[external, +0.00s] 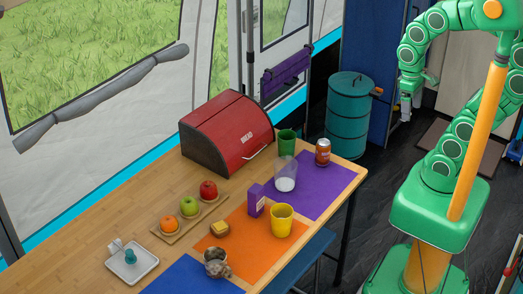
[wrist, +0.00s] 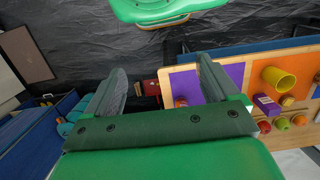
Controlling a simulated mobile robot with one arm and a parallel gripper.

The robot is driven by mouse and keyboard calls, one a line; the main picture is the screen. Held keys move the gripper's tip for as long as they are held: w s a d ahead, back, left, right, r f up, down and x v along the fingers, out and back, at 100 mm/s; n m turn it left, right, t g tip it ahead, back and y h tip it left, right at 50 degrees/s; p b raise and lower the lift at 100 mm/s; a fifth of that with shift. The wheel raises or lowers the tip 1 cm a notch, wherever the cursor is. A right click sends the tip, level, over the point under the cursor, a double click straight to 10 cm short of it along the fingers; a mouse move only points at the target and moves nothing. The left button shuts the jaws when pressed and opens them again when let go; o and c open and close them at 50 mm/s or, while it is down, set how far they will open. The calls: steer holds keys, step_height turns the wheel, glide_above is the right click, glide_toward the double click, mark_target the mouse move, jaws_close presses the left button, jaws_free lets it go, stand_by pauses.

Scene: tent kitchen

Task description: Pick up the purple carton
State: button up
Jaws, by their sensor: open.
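The purple carton (external: 256,201) stands on the table, where the orange and purple mats meet, just left of a yellow cup (external: 282,221). In the wrist view the carton (wrist: 266,104) shows at the right, beside the yellow cup (wrist: 279,79). My gripper (external: 405,110) is raised to the right of the table, well apart from the carton. In the wrist view its two fingers (wrist: 160,75) are spread, with nothing held between them.
A fruit board (external: 172,236) lies to the left. A teal barrel (external: 348,115) stands beyond the table. Dark floor lies between table and base.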

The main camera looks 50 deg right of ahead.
steer(key=shift+c, duration=1.4)
steer(key=m+g+y, duration=0.1)
steer(key=m+y, duration=1.1)
steer(key=y, duration=0.1)
glide_above(257, 187)
steer(key=s+d, duration=0.6)
step_height(257, 187, down, 14)
steer(key=w+f+m, duration=0.1)
steer(key=w+f, duration=0.1)
steer(key=f, duration=0.1)
steer(key=w+f+m+t, duration=0.1)
steer(key=w+f+m, duration=0.1)
steer(key=f, duration=0.2)
steer(key=w+a+f+m, duration=0.1)
steer(key=w+f+m, duration=0.1)
steer(key=f, duration=0.1)
steer(key=shift+w+f+t+y, duration=0.2)
steer(key=shift+t+y, duration=0.1)
steer(key=shift+t, duration=0.1)
steer(key=shift+x, duration=3.95)
steer(key=shift+r, duration=0.15)
